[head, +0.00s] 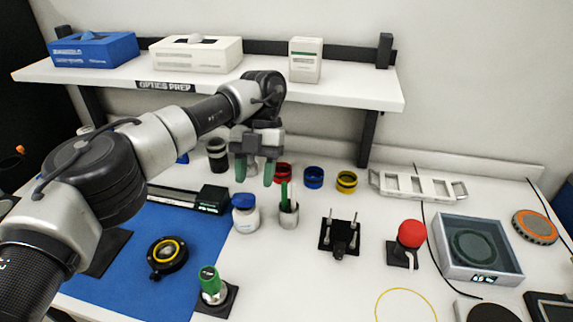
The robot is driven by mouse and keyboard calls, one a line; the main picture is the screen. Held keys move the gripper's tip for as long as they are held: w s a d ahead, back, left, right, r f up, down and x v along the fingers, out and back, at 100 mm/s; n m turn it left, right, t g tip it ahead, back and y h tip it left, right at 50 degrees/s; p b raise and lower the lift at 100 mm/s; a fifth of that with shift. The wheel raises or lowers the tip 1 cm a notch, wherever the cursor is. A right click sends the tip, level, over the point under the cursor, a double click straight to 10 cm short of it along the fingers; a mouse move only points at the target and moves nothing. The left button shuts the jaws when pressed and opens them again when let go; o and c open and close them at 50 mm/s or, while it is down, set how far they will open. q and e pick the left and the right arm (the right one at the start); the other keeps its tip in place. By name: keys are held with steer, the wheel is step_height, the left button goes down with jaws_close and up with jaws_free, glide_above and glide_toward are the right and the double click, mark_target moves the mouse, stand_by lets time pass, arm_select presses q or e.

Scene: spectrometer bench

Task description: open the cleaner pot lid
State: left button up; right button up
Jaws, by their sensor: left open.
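A white jar with a dark blue lid (245,213), which looks like the cleaner pot, stands upright by the right edge of the blue mat. Its lid is on. My left gripper (254,174) points down with its green-tipped fingers apart and nothing between them. It shows above and slightly behind the jar in the head view, apart from the lid; the exact height gap is hard to tell. My right gripper is not in view.
A small cup (289,217) with sticks stands right beside the jar. A black post fixture (339,238) is to the right. The shelf (345,92) overhangs the back.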

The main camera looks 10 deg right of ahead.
arm_select(q)
steer(key=s+d+r, duration=0.3)
steer(key=d+r, duration=0.1)
steer(key=d, duration=0.2)
steer(key=shift+d+r, duration=0.15)
steer(key=shift+d, duration=0.15)
